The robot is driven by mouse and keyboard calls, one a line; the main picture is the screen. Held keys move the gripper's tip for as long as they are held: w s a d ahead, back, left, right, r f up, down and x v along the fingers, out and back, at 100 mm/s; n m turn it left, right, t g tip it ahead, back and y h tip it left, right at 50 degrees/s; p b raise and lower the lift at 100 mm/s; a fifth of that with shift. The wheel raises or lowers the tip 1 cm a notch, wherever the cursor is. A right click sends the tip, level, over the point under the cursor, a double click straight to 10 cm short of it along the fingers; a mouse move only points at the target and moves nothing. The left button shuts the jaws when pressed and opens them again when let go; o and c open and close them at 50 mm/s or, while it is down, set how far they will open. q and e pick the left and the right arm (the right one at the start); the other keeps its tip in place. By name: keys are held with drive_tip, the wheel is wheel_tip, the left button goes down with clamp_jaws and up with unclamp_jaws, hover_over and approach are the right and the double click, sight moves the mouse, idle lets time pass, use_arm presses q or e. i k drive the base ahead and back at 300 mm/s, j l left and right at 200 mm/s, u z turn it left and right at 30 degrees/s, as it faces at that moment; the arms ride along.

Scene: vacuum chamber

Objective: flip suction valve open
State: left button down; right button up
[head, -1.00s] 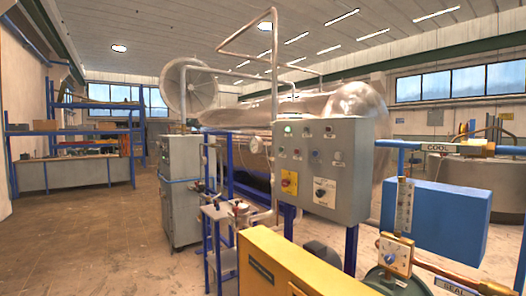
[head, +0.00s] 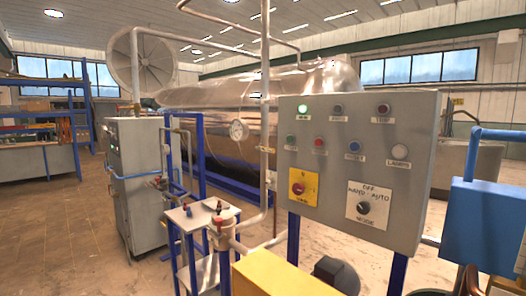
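A valve-like fitting with a small red part (head: 220,226) sits low on the grey vertical pipe, left of the control panel. No label on it is readable, so I cannot tell for sure that it is the suction valve, nor whether it is open or shut. Small red and dark parts (head: 187,210) show beside it on a small white-topped stand (head: 203,216). Neither of my grippers is in view.
A grey control panel (head: 400,140) with a lit green lamp, a red knob on a yellow plate and a mode switch stands at right. A yellow box (head: 275,275) is in front below. A blue box (head: 485,225) is at right. Open floor (head: 60,240) lies left.

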sight(264, 149)
drive_tip(key=z, duration=0.25)
drive_tip(key=i+j+z, duration=0.15)
drive_tip(key=j+z, duration=0.15)
drive_tip(key=z, duration=0.15)
drive_tip(key=i+j+z, duration=0.1)
drive_tip(key=j+z, duration=0.25)
drive_tip(key=z, duration=0.15)
drive_tip(key=j+z, duration=0.55)
drive_tip(key=j, duration=0.6)
drive_tip(key=k+j+z, duration=0.1)
drive_tip(key=j, duration=0.6)
drive_tip(key=k+j+z, duration=0.1)
drive_tip(key=j, duration=0.6)
